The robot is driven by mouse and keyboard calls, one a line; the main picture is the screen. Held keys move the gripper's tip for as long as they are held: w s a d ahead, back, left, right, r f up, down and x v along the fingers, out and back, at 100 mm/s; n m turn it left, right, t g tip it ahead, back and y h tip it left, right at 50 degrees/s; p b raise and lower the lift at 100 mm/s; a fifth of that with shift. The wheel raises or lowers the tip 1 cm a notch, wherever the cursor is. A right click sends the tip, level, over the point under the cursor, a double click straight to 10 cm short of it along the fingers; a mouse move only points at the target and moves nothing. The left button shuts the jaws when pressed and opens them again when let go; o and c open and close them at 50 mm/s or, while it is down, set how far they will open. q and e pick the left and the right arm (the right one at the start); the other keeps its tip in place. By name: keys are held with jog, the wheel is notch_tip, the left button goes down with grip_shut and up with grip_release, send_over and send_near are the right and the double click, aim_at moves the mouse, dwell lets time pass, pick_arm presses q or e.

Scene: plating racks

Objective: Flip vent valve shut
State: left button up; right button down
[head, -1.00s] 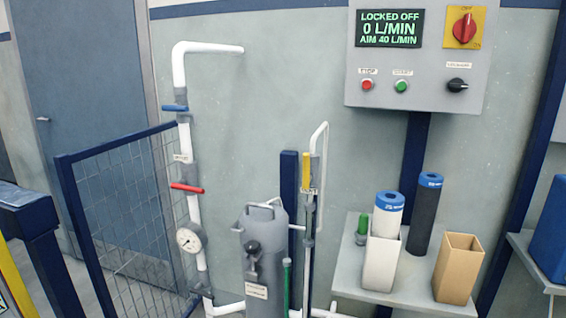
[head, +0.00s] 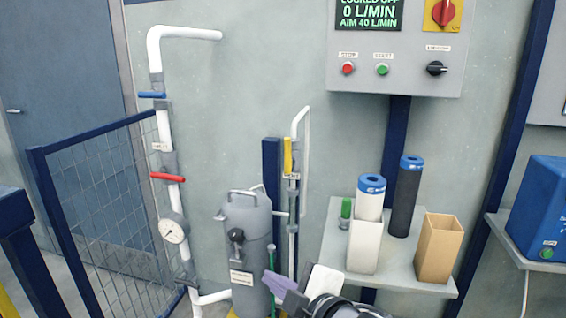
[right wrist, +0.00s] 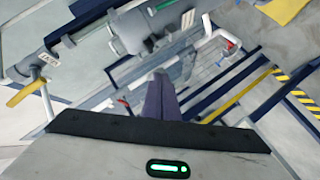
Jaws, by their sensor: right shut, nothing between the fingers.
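A valve with a yellow handle (head: 287,155) sits on the thin white pipe right of the grey tank; the handle stands upright, along the pipe. In the right wrist view the yellow handle (right wrist: 26,88) shows at the left, beside a small label too blurred to read surely. My right gripper (head: 271,280) is at the bottom of the head view, below the yellow handle and in front of the tank's lower right side. It is shut and empty, apart from the handle. Its purple fingers (right wrist: 160,90) also show in the right wrist view. My left gripper is not in view.
The grey tank (head: 246,225) stands beside the pipe. A thick white pipe at left carries a blue handle (head: 152,95), a red handle (head: 167,177) and a gauge (head: 173,231). A shelf (head: 410,280) with containers is at right, below the control panel (head: 392,72).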

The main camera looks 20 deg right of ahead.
aim_at(288, 156)
notch_tip(288, 156, up, 22)
jog(key=d+n+t+h, duration=0.1)
jog(key=d+n+t, duration=0.1)
jog(key=n+t, duration=0.2)
jog(key=n, duration=0.2)
jog(key=shift+w+d+n, duration=0.15)
jog(key=shift+n, duration=0.15)
jog(key=shift+r, duration=0.1)
jog(key=w+d, duration=0.2)
jog(key=w, duration=0.7)
jog(key=shift+d, duration=0.4)
